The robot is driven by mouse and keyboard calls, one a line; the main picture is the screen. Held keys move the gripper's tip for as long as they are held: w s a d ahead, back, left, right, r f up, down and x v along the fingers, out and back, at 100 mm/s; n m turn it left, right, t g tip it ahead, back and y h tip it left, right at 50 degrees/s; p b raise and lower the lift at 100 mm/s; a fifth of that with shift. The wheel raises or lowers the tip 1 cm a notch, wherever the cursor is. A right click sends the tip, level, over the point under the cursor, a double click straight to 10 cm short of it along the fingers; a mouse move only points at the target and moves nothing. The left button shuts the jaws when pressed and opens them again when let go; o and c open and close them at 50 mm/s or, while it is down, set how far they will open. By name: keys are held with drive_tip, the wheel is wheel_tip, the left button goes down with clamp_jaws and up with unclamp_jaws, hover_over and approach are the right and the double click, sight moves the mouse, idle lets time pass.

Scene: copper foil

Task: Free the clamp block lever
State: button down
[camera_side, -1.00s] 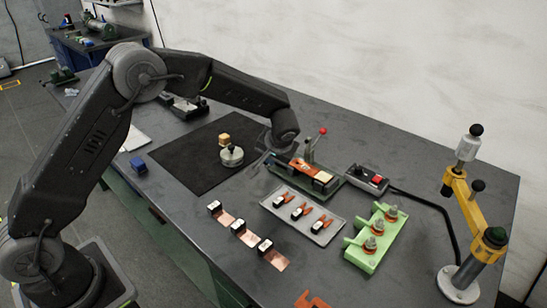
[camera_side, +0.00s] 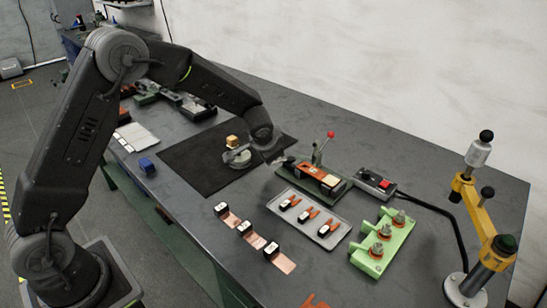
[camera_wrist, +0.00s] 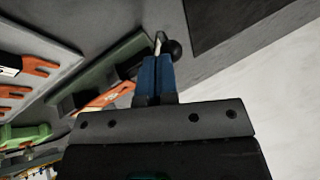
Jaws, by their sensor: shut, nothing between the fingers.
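The clamp block has a green base (camera_side: 336,195) with an orange strip (camera_side: 309,171) across it and an upright red-knobbed lever (camera_side: 331,135). In the wrist view its base (camera_wrist: 118,58) runs diagonally left of my gripper. There, a dark round knob (camera_wrist: 174,48) on a pale metal stem shows right at my fingertips, near the base's end. I cannot tell whether they touch. My gripper (camera_wrist: 157,62) has blue fingers, closed together with nothing between them. In the side view it is low at the left end of the clamp block, mostly hidden by my wrist.
A grey tray (camera_side: 279,210) of orange-ended pieces and a green stand (camera_side: 365,262) are in front. A switch box (camera_side: 376,181) stands to the right. A black mat (camera_side: 190,165) with a round weight (camera_side: 237,158) lies left. Copper foils (camera_side: 285,264) lie at the front.

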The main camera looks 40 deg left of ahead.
drive_tip(key=shift+w+a+m, duration=0.2)
drive_tip(key=shift+a+m, duration=0.4)
drive_tip(key=shift+a, duration=0.05)
drive_tip(key=shift+w+a, duration=0.3)
drive_tip(key=shift+a, duration=0.25)
drive_tip(key=shift+w+a, duration=0.3)
drive_tip(key=shift+a, duration=0.25)
drive_tip(key=shift+w, duration=0.1)
drive_tip(key=s+f+v, duration=0.1)
drive_tip(key=s+v, duration=0.1)
drive_tip(key=v, duration=1)
drive_tip(key=shift+s+r, duration=0.2)
drive_tip(key=shift+r, duration=0.15)
